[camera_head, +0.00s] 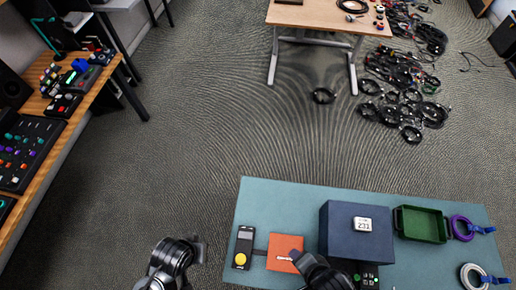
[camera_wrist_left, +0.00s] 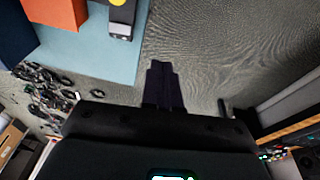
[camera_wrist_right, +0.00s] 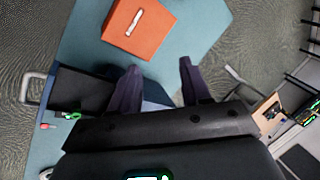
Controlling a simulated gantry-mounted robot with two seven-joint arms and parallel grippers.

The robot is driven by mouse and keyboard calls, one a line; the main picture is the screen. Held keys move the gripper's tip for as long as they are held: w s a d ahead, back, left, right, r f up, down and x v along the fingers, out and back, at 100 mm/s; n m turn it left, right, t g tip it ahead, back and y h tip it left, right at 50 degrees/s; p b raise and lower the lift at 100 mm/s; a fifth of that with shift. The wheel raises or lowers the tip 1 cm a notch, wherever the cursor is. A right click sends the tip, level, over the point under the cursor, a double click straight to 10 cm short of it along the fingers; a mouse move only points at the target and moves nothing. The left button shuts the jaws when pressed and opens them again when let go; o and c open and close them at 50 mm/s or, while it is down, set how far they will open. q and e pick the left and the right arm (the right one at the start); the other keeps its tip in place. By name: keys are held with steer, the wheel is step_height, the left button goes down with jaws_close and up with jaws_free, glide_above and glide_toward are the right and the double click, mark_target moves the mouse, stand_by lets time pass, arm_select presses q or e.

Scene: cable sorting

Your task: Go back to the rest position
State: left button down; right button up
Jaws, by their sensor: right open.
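My left gripper (camera_head: 201,250) is left of the teal mat, over the carpet. In the left wrist view its fingers (camera_wrist_left: 163,75) are together with nothing visible between them. My right gripper (camera_head: 297,256) is beside the orange block (camera_head: 287,242), near its right edge in the head view. In the right wrist view its fingers (camera_wrist_right: 158,72) are apart and empty. The orange block (camera_wrist_right: 118,38) carries a small white-and-metal piece (camera_wrist_right: 135,22) on top.
The teal mat (camera_head: 275,200) also bears a black tester (camera_head: 243,245), a navy box (camera_head: 340,235) with a display, a green tray (camera_head: 422,224), a purple cable coil (camera_head: 461,228) and a white coil (camera_head: 470,276). Open carpet (camera_head: 200,130) lies behind. A desk (camera_head: 60,130) stands left.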

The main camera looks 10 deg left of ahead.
steer(key=d+r+n+h, duration=0.3)
steer(key=d+r+n, duration=0.2)
steer(key=d+n, duration=0.55)
arm_select(q)
step_height(320, 180, up, 19)
steer(key=w+a+m+t+p, duration=0.1)
steer(key=a+m+p, duration=0.1)
steer(key=p, duration=1.1)
steer(key=shift+w+m+p, duration=0.2)
steer(key=shift+m+p, duration=0.15)
steer(key=shift+m, duration=0.15)
arm_select(e)
step_height(320, 180, up, 14)
steer(key=shift+w+d, duration=0.25)
arm_select(q)
steer(key=shift+a, duration=0.2)
arm_select(e)
steer(key=shift+s+r, duration=0.1)
